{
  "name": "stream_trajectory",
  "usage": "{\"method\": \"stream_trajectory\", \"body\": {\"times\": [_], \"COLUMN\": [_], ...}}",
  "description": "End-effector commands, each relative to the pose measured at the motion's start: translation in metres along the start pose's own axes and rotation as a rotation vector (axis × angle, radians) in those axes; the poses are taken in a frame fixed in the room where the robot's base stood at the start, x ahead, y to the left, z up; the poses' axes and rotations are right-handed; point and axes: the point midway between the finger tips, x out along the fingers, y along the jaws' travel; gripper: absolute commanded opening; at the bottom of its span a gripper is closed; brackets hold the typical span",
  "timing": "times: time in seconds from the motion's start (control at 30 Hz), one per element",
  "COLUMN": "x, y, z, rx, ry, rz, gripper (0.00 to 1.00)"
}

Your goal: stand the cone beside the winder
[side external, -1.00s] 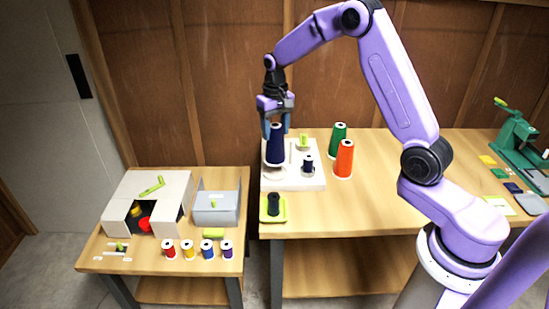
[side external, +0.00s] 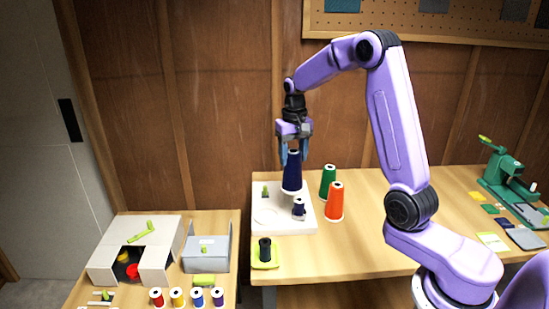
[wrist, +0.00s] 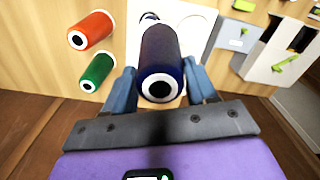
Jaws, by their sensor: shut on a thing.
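A navy cone (side external: 291,172) hangs roughly upright from my gripper (side external: 293,150), whose blue fingers are shut on its upper part. In the wrist view the cone (wrist: 161,60) sits between both fingers, its white-ringed end facing the camera. The winder (side external: 275,225) is a white board with a pale round disc (side external: 266,215) and a small navy spool (side external: 298,208). The cone's base appears over the board, behind the small spool; I cannot tell whether it touches. The cone hides part of the board's back.
A green cone (side external: 328,182) and an orange cone (side external: 335,202) stand right of the board. A dark spool on a lime tray (side external: 265,262) is in front. A lower left table holds a white box (side external: 135,250), a grey bin (side external: 206,250) and small spools.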

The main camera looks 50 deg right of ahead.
Motion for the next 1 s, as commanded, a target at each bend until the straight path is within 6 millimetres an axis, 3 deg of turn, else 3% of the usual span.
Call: {"method": "stream_trajectory", "body": {"times": [0.2, 0.5, 0.83, 1.0], "x": [-0.002, 0.001, 0.005, 0.039], "y": [0.044, 0.088, 0.11, 0.109], "z": [0.031, 0.085, 0.134, 0.134], "rx": [0.112, 0.254, 0.364, 0.362], "ry": [0.001, 0.002, 0.001, -0.007], "rz": [0.0, -0.001, -0.001, -0.002], "gripper": [0.32, 0.32, 0.32, 0.32]}}
